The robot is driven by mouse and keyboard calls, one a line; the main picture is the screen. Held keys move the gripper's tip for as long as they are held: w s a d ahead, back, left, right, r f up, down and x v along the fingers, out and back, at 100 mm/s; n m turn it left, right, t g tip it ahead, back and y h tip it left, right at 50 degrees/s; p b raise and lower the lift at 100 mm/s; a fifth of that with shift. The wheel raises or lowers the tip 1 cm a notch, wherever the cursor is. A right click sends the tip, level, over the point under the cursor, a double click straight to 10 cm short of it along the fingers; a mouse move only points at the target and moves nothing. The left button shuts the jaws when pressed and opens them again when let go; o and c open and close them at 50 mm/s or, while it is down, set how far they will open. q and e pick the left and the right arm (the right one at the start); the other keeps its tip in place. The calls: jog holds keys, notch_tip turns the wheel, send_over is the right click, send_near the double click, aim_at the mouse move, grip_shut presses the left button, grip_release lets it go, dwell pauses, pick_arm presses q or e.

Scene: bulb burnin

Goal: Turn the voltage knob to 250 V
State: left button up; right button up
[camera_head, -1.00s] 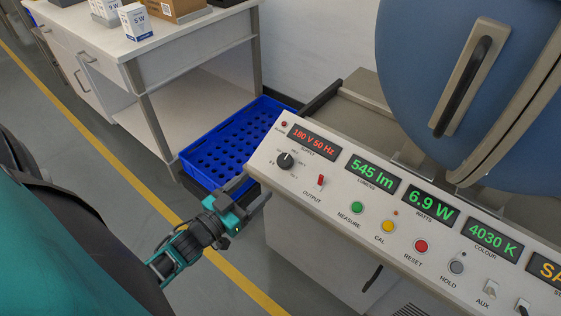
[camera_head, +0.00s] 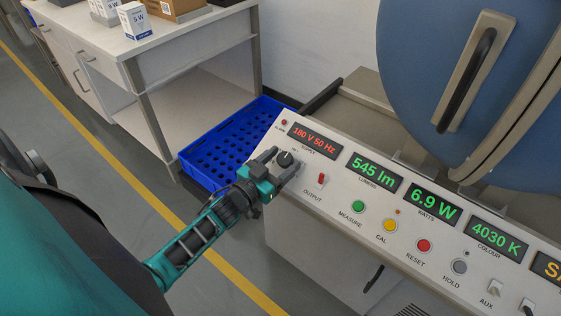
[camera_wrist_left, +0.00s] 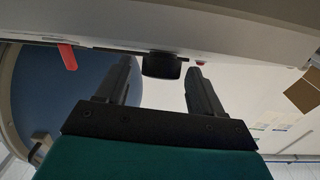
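The black voltage knob (camera_head: 285,159) sits on the sloped control panel, below the red supply display (camera_head: 315,138), which reads 180 V 50 Hz. My left gripper (camera_head: 281,165) is at the panel with its fingers on either side of the knob. In the left wrist view the knob (camera_wrist_left: 161,65) stands between the tips of the two open fingers (camera_wrist_left: 160,82), with gaps on both sides. The gripper hides most of the knob's scale in the head view. My right gripper is not in view.
The red output switch (camera_head: 322,179) is close to the right of my gripper; it also shows in the left wrist view (camera_wrist_left: 68,57). The green measure button (camera_head: 358,207) is farther right. A blue crate (camera_head: 200,165) stands on the floor behind the gripper.

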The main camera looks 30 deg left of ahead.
pick_arm(q)
jog(key=c, duration=1)
jog(key=shift+o, duration=0.2)
